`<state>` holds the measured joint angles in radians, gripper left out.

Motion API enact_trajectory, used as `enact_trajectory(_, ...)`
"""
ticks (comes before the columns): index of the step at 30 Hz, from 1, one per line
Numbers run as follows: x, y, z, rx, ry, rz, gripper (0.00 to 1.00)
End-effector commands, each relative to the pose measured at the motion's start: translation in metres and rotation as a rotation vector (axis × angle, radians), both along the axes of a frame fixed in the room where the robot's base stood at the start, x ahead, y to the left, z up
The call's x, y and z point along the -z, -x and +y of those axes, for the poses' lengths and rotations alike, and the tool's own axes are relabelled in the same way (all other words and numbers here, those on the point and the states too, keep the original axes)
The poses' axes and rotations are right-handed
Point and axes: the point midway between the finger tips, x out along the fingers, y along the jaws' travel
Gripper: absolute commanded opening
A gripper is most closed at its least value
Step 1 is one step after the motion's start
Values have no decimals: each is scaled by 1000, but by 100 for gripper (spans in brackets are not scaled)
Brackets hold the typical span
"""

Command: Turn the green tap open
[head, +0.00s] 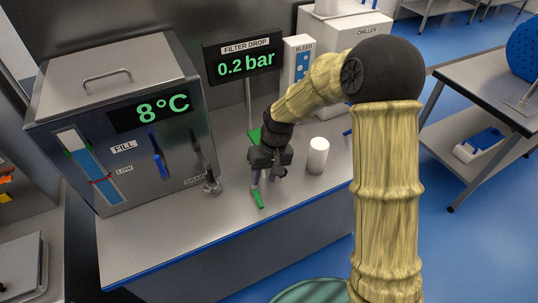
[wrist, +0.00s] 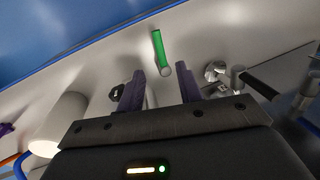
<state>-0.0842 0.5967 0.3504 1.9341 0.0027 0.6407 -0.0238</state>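The green tap handle (head: 259,200) is a short bar above the counter near its front edge. It also shows in the wrist view (wrist: 157,47), at the top centre, with a round pale end toward me. My gripper (head: 267,178) is just behind and above the handle in the head view. In the wrist view its two purple fingers (wrist: 160,82) are apart with nothing between them. The handle lies beyond the fingertips, roughly in line with the gap. The tap's body is mostly hidden behind my gripper.
A white cylinder (head: 317,155) stands right of my gripper. A metal drain fitting (head: 212,186) with a dark lever is to the left, beside the steel tank (head: 75,95) reading 8°C. A filter-drop display (head: 243,63) reads 0.2 bar behind. The front counter strip is clear.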

Motion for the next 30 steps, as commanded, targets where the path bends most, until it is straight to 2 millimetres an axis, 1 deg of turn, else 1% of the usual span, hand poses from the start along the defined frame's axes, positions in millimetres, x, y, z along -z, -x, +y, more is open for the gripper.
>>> enact_trajectory(1,-11,-3,-2,3,-1,-5,36)
enact_trajectory(6,-45,-5,-7,-1,-2,-6,36)
enact_trajectory(9,-62,-5,-8,-5,-1,-5,36)
enact_trajectory(12,-74,-6,-10,-6,-2,-4,36)
enact_trajectory(16,-81,-5,-11,-7,-2,-2,36)
enact_trajectory(23,-81,-6,-12,-6,-1,-1,36)
enact_trajectory(26,-81,-5,-13,-3,1,-3,18)
enact_trajectory(28,-81,-3,-19,7,8,-10,5)
enact_trajectory(29,-81,-2,-23,15,13,-16,0)
enact_trajectory(30,-81,1,-30,29,22,-25,0)
